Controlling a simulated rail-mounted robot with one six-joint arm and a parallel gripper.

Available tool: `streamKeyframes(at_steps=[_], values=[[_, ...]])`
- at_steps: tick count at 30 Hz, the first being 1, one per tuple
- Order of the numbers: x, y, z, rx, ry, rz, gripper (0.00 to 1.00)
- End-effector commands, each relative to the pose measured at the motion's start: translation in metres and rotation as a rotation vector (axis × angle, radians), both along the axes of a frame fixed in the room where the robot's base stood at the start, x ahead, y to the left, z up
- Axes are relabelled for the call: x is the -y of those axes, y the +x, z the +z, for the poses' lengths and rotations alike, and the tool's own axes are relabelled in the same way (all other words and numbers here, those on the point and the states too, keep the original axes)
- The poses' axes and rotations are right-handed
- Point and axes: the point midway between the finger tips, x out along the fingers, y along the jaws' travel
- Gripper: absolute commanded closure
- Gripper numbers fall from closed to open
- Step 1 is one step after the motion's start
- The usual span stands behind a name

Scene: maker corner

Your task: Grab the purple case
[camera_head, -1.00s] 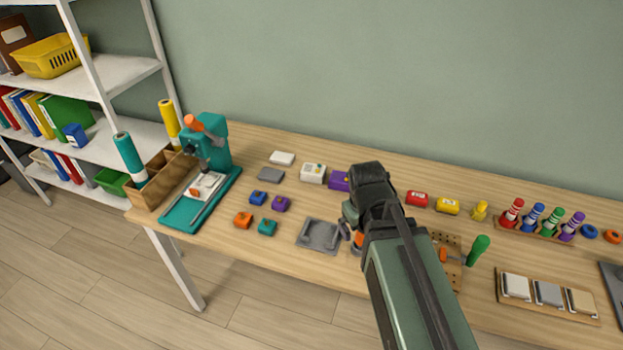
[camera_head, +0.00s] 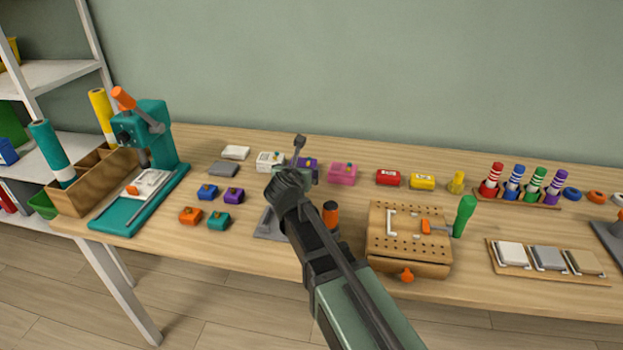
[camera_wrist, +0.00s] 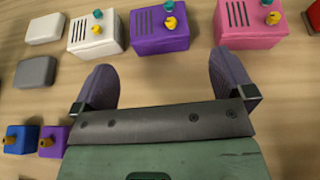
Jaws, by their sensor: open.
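The purple case (camera_wrist: 160,34) is a small box with dark slots, a teal knob and a yellow knob on it. In the wrist view it stands at the top middle, ahead of my gripper and between the lines of its two fingers. My gripper (camera_wrist: 160,85) is open and empty, with its fingertips short of the case. In the head view, my arm hides most of the purple case (camera_head: 308,163), and my gripper (camera_head: 298,150) shows over it.
A white case (camera_wrist: 96,34) stands left of the purple case and a pink case (camera_wrist: 248,24) right of it, both close. Small blue (camera_head: 207,192) and purple (camera_head: 234,195) blocks lie to the left. A wooden pegboard box (camera_head: 410,262) stands at the right front.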

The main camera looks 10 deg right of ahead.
Motion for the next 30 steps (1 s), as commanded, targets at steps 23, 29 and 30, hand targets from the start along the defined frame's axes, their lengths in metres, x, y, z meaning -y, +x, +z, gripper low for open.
streamKeyframes(at_steps=[23,29,30], values=[[0.036,0.089,-0.044,0.0,0.007,-0.006,0.0],[0.038,0.09,-0.043,-0.001,0.007,-0.006,0.0],[0.038,0.09,-0.043,-0.001,0.007,-0.006,0.02]])
